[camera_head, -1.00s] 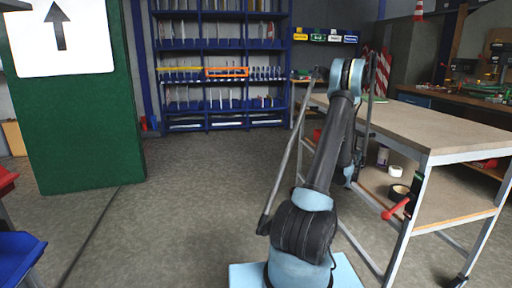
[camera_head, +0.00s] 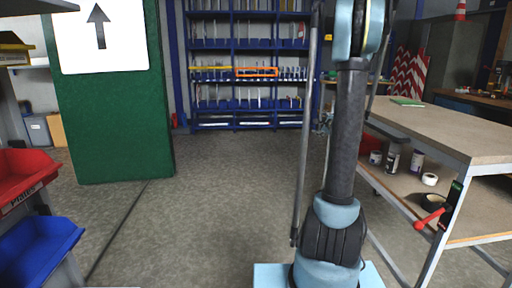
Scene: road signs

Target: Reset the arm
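My arm (camera_head: 346,140) rises from its light blue base plate at the bottom centre-right. Its dark upper link stands nearly upright, and the light blue joint at its top is cut by the upper picture edge. A small grey part (camera_head: 325,122) peeks out left of the link; it may be my gripper, but its fingers are not clear. I see nothing held.
A workbench (camera_head: 450,130) with cans and tape rolls on its lower shelf stands close on the right. A green panel (camera_head: 120,125) and red (camera_head: 25,175) and blue (camera_head: 40,245) bins are left. Blue shelving (camera_head: 250,75) stands behind. The middle floor is clear.

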